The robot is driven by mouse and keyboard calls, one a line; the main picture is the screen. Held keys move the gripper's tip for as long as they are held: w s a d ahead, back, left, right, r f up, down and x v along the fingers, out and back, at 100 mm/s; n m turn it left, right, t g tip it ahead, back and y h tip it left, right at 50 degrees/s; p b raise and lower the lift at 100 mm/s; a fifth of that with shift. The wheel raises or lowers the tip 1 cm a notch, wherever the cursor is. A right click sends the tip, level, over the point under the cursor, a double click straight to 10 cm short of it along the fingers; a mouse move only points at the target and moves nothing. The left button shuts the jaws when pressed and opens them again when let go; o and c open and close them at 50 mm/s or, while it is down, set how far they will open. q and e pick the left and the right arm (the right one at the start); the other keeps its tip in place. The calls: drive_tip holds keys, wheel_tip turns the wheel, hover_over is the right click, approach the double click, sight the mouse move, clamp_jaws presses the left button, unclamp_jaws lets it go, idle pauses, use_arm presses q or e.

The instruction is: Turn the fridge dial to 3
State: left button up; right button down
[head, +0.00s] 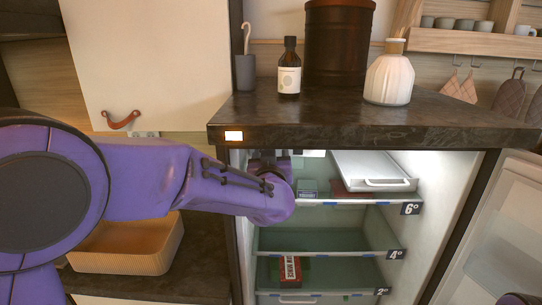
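The fridge stands open under the dark countertop, its inside lit, with its door (510,230) swung out at the right. A white fitting (314,153) shows at the top of the fridge's inside; the dial itself and its numbers cannot be made out. My purple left arm reaches in from the left to the fridge's upper left. The dark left gripper (272,163) is mostly hidden behind my wrist, next to the white fitting. I cannot tell if its fingers are open, shut or touching anything. My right gripper is not in view.
Shelves carry labels 6° (410,208), 4° (396,254) and 2° (383,292).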

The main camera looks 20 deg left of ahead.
use_arm(q)
drive_tip(key=v, duration=0.9)
wheel_tip(320, 180, down, 9)
drive_tip(key=w+m+b, duration=0.1)
drive_tip(key=w+b, duration=0.1)
drive_tip(key=b, duration=0.3)
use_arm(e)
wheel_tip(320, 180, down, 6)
use_arm(q)
drive_tip(key=w+a+r+n+t+y+p, duration=0.1)
drive_tip(key=w+a+r+t+y+p, duration=0.1)
drive_tip(key=w+r, duration=0.7)
drive_tip(key=shift+a+t+p, duration=0.65)
drive_tip(key=shift+t+p, duration=0.35)
drive_tip(key=shift+p, duration=0.15)
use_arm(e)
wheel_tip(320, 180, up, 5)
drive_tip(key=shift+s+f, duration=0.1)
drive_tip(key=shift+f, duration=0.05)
use_arm(q)
drive_tip(key=shift+w, duration=0.1)
drive_tip(key=shift+w+n, duration=0.1)
drive_tip(key=shift+n, duration=0.2)
drive_tip(key=c, duration=1)
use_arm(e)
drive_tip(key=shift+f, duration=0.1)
